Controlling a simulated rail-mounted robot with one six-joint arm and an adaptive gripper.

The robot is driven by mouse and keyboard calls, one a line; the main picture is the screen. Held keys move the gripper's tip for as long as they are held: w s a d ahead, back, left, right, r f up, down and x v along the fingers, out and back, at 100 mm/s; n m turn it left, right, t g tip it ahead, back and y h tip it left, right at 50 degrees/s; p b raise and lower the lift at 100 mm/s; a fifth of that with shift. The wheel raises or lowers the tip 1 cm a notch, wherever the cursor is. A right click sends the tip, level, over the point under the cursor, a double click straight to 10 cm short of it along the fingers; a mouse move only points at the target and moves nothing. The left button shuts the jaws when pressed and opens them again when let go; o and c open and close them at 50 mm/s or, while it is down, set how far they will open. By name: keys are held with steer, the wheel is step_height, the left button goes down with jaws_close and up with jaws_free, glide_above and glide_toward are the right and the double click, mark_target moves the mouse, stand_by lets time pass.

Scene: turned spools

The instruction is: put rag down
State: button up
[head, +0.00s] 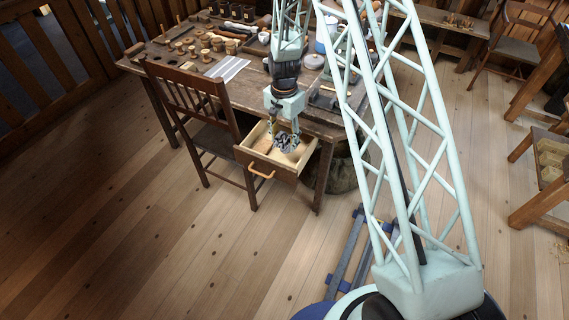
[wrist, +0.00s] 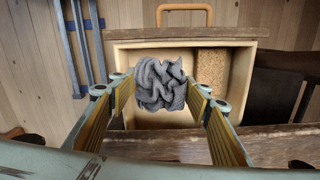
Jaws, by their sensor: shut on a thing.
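The rag (wrist: 160,84) is a crumpled grey cloth; it also shows in the head view (head: 287,143) as a dark and light patterned bundle. My gripper (wrist: 158,94) is shut on the rag, with a finger on either side of it. The rag is over the open drawer (head: 268,168) of the workbench. In the wrist view the drawer (wrist: 125,62) lies behind the rag, its handle at the far side. I cannot tell whether the rag touches the drawer floor.
A brown block (wrist: 211,75) lies in the drawer. A wooden chair (head: 202,115) stands left of the drawer. The workbench (head: 240,88) holds several spools (head: 187,49) and a white striped sheet (head: 227,68). Blue rails (head: 350,250) lie on the floor.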

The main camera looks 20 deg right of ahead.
steer(key=shift+w+f+m, duration=0.15)
steer(key=shift+f+m, duration=0.1)
steer(key=shift+m, duration=0.05)
steer(key=shift+n+b, duration=0.4)
steer(key=shift+b, duration=0.35)
steer(key=shift+f+b, duration=0.55)
steer(key=shift+f, duration=2.6)
steer(key=shift+f+b, duration=0.4)
steer(key=shift+f, duration=1.45)
steer(key=shift+f, duration=0.15)
